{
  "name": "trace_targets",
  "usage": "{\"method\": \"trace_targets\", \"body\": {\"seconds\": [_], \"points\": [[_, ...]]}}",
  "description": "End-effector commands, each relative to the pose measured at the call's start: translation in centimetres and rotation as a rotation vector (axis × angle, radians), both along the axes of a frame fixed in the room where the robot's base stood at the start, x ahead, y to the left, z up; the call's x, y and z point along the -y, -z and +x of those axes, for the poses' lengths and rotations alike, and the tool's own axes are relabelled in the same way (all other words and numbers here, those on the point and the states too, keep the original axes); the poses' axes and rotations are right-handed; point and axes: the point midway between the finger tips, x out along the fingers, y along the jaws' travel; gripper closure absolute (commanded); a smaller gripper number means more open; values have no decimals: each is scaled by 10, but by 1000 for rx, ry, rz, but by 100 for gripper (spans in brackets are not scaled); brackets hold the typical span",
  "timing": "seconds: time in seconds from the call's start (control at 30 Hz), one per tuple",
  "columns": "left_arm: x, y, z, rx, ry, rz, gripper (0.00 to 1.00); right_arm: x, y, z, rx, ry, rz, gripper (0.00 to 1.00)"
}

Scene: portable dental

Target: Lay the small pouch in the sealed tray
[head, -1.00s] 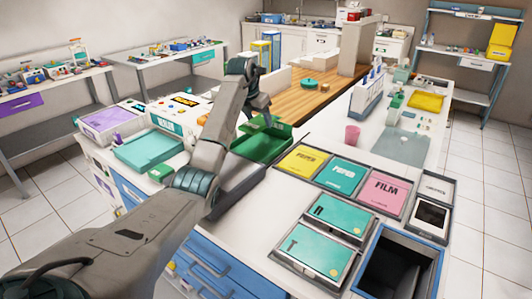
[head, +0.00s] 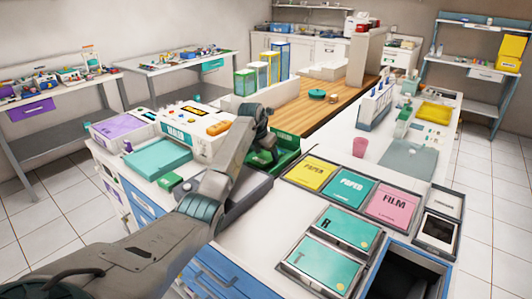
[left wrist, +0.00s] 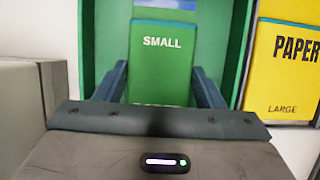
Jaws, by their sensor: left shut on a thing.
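The small pouch (left wrist: 160,65) is a green flat piece marked SMALL in the left wrist view. It lies between the two blue fingers of my left gripper (left wrist: 160,92), which is shut on it. Behind and around it is a green tray (left wrist: 88,45). I cannot tell whether the pouch touches the tray floor. In the head view my left gripper (head: 262,157) is over the green tray (head: 290,157), and my arm hides part of it and the pouch. No tray label reading sealed can be made out. My right gripper is not in view.
Right of the green tray are a yellow pack (head: 308,173), teal packs, a pink film pack (head: 390,202) and a dark open bin (head: 405,275). A teal tray (head: 157,158) and a small green block (head: 170,181) are to the left. A grey tray (head: 248,188) is under my arm.

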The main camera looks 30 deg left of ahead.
Motion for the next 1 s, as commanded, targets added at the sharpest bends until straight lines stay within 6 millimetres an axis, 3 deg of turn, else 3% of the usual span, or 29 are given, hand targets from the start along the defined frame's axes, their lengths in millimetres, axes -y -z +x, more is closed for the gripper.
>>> {"method": "trace_targets", "body": {"seconds": [0.2, 0.23, 0.33, 0.67, 0.83, 1.0], "points": [[0, 3, 0, 0, 0, 0, 64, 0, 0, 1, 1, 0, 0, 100], [0, 3, 0, 0, 0, 0, 35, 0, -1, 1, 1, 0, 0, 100], [0, 3, 0, 0, 0, 0, 16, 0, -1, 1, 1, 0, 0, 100], [0, -2, 0, 0, 0, 0, 15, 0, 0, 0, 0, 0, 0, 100], [-2, -26, -10, 3, 0, 3, 15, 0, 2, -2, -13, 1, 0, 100], [-3, -61, -25, 4, -1, 2, 15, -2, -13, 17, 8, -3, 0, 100]]}}
